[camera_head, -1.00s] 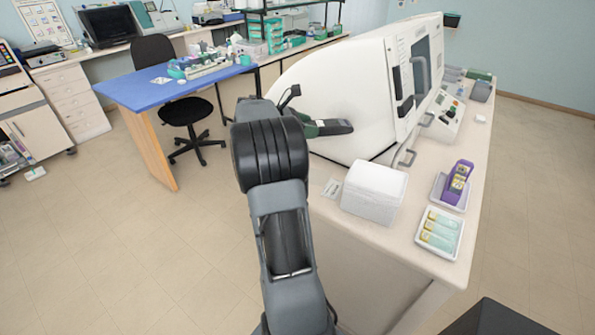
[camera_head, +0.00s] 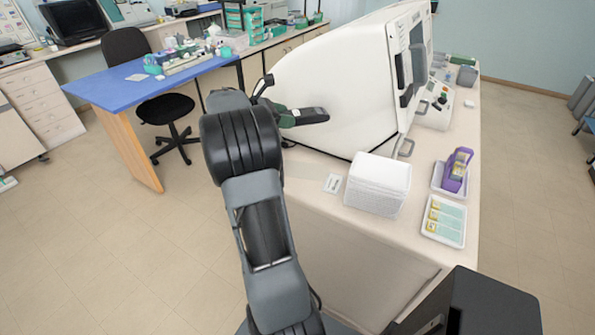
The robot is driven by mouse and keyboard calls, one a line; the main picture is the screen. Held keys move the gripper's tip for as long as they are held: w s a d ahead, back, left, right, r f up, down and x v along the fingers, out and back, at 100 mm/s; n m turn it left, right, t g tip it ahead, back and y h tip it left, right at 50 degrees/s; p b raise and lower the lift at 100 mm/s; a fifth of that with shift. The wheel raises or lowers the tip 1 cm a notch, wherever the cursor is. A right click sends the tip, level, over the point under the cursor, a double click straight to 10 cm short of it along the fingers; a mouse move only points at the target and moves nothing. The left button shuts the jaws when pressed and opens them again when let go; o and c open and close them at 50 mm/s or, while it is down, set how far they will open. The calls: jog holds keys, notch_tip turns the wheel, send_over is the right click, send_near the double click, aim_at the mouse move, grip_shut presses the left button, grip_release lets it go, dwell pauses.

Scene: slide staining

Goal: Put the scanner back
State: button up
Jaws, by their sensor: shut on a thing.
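The scanner (camera_head: 305,117) is a dark green and black handheld device, pointing to the right in front of the big white machine's left side. My gripper (camera_head: 280,116) is shut on its left end and holds it above the near white counter. The fingertips are mostly hidden behind my own arm. I cannot make out an empty holder for the scanner in this view.
The white machine (camera_head: 335,80) fills the counter's middle. A white foam box (camera_head: 378,184), a purple dispenser in a tray (camera_head: 455,172) and a tray of slide packs (camera_head: 443,219) stand on the near counter (camera_head: 415,245). A blue table (camera_head: 130,88) and chair (camera_head: 168,108) are left.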

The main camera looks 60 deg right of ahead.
jog(key=shift+s+d+f, duration=0.1)
jog(key=shift+s+f, duration=0.1)
jog(key=shift+f, duration=0.1)
jog(key=b, duration=0.9)
send_over(287, 172)
notch_tip(287, 172, down, 9)
notch_tip(287, 172, down, 10)
jog(key=shift+r, duration=0.2)
jog(key=shift+f, duration=0.1)
jog(key=o, duration=1)
jog(key=shift+o, duration=0.2)
